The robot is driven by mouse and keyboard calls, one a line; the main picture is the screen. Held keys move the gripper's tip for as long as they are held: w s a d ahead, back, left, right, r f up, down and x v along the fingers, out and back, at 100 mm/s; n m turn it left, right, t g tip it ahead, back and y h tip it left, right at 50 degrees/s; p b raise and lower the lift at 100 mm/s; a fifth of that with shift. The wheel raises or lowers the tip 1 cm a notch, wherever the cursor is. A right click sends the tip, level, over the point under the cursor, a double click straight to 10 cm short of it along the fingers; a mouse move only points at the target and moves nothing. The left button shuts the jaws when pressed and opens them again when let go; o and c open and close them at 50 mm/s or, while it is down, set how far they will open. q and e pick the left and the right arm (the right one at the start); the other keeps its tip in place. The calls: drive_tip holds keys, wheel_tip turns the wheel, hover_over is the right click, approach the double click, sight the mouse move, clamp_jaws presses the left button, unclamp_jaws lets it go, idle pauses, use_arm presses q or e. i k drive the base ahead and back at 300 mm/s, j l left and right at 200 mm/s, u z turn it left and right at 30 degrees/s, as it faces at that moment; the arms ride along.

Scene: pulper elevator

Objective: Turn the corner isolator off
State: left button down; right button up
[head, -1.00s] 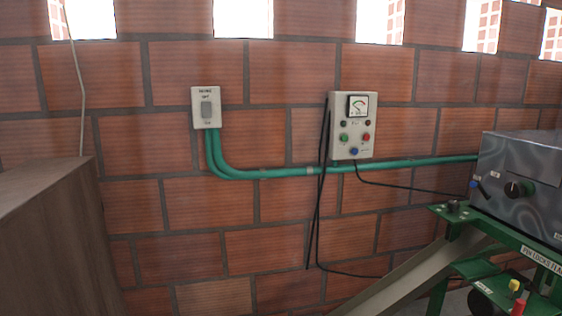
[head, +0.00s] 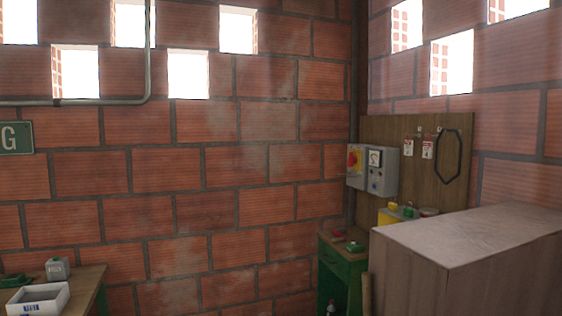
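A grey control box (head: 382,173) is mounted on a brown wooden board (head: 455,180) near the brick corner. On its left part, facing left, is a yellow plate with a red rotary knob, which looks like the corner isolator (head: 353,159). The knob is small here, and its exact position cannot be told. The front of the box has a meter and small controls. Neither of my grippers shows in this view.
A large wooden cabinet (head: 470,243) stands at the lower right, in front of the board. A green stand (head: 337,270) with small items is below the box. A table (head: 92,281) with a white tray (head: 38,299) is at lower left. Red tags (head: 427,148) hang on the board.

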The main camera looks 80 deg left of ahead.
sight(352, 160)
drive_tip(key=u, duration=1.9)
drive_tip(key=i+j+u, duration=0.1)
drive_tip(key=u, duration=0.2)
drive_tip(key=i+j+u, duration=0.25)
drive_tip(key=i, duration=0.5)
drive_tip(key=i+j+u, duration=0.25)
drive_tip(key=i, duration=0.5)
drive_tip(key=l, duration=0.1)
